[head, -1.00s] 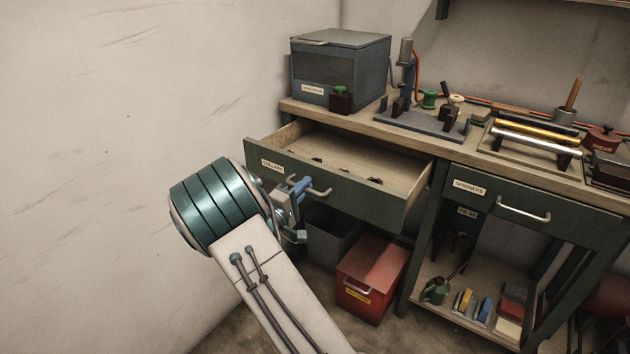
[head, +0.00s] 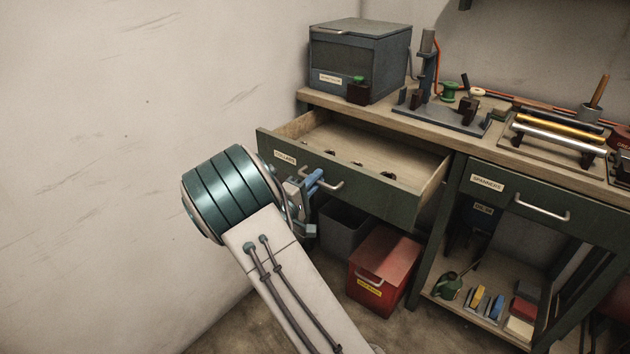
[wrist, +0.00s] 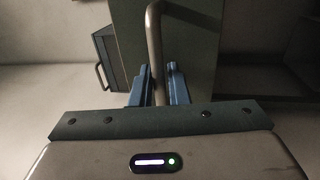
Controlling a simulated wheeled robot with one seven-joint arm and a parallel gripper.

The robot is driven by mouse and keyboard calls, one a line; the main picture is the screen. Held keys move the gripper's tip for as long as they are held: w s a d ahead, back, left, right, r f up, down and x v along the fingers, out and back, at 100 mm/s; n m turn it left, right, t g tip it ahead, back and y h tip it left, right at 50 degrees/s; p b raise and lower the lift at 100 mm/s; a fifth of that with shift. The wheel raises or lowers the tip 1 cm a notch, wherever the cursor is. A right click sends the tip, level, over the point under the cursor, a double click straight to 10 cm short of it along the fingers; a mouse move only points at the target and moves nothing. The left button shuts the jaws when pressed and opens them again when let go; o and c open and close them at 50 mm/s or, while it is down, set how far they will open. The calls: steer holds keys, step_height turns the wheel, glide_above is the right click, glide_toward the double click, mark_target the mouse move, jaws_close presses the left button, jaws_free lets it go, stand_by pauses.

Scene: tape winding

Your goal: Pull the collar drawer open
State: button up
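The collar drawer (head: 355,188) is a dark green drawer with a "COLLARS" label. It stands well out from the bench, its pale wooden inside showing a few small dark objects near the front. Its metal handle (head: 335,185) is a bar pull on the front face. The fingers look shut on the bar, though the exact contact is hard to see.
The bench top (head: 385,118) carries a grey box (head: 358,62) and a winding stand. A spanners drawer (head: 520,200) is shut at right. A grey bin (head: 343,228) and red bin (head: 385,268) stand below the open drawer. A bare wall is at left.

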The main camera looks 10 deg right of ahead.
steer(key=p+v, duration=0.1)
steer(key=v, duration=1.2)
steer(key=shift+s+a, duration=0.2)
steer(key=shift+a, duration=0.05)
steer(key=s+d+r+m+g+y+p, duration=0.5)
steer(key=s+d+r+m+g+p, duration=0.1)
steer(key=s+d+r+g+p, duration=0.75)
steer(key=s+a+r+m+t+y+p, duration=0.1)
steer(key=s+a+r+t+y+p, duration=0.1)
steer(key=s+r+y+p, duration=0.3)
steer(key=s+a+r+t+y+p, duration=0.2)
steer(key=s+r+y+p, duration=0.3)
steer(key=r, duration=0.8)
steer(key=shift+s+a+r+m+y+p, duration=0.15)
steer(key=shift+s+a+m+y+p, duration=0.3)
steer(key=shift+s+a, duration=0.5)
steer(key=shift+s, duration=0.1)
